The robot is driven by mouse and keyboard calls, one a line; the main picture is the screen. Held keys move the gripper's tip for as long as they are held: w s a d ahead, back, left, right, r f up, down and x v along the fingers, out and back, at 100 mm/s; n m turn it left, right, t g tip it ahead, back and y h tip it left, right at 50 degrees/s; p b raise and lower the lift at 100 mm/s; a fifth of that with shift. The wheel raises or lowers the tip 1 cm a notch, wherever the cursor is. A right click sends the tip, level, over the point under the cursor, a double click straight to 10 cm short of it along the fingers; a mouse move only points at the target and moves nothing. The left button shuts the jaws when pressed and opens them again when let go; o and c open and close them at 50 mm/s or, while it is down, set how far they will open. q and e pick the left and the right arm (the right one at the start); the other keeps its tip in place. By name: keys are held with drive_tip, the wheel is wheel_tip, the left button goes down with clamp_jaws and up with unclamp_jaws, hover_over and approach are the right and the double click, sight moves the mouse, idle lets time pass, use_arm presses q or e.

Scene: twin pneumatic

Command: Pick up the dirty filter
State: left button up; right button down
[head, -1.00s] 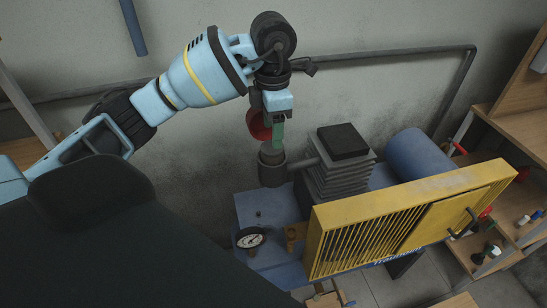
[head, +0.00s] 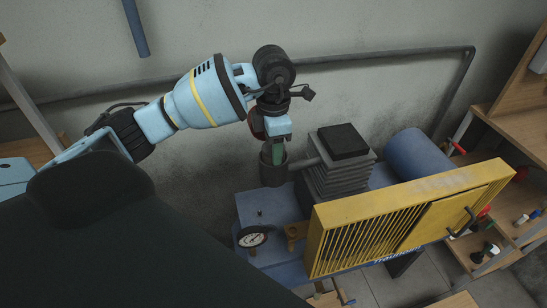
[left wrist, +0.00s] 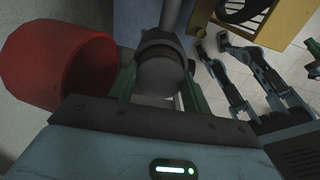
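In the head view the filter is hidden by the finger and rim. A hollow red cup (left wrist: 55,70) is close beside the gripper.
A blue machine base (head: 270,210) carries a pressure gauge (head: 252,236), a ribbed grey block with a black top (head: 342,142) and a blue tank (head: 415,155). A yellow slatted panel (head: 410,220) stands in front. A wooden shelf (head: 510,140) is at right.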

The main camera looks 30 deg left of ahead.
use_arm(q)
drive_tip(key=c, duration=0.3)
wheel_tip(320, 180, up, 10)
drive_tip(key=shift+r, duration=0.1)
drive_tip(key=shift+c, duration=0.3)
